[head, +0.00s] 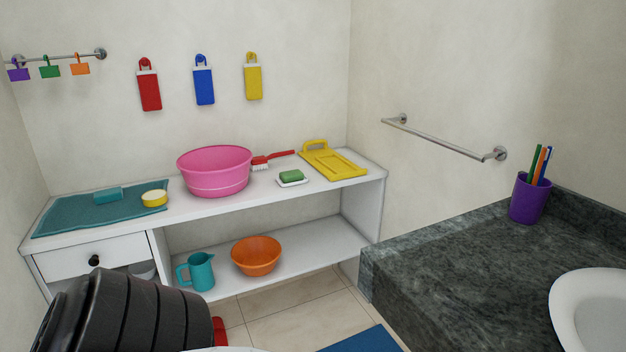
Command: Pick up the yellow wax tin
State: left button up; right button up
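The yellow wax tin (155,199) is a short round tin with a pale top. It sits on the right end of a teal mat (72,217) on the left part of the white bench top (262,205). A teal block (108,195), perhaps a sponge, lies left of it on the mat. The pink basin (216,172) stands to the right of the tin, apart from it. Nothing covers the tin. Neither of my grippers is in view.
A soap dish with green soap (291,177), a red brush (273,159) and a yellow washboard-like tray (333,162) lie right of the basin. A teal jug (198,271) and orange bowl (256,255) stand on the lower shelf. A dark stone counter (465,270) is at right.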

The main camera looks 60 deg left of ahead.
aim_at(154, 198)
jog(key=u, duration=3)
jog(key=i, duration=1.85)
jog(key=u, duration=0.55)
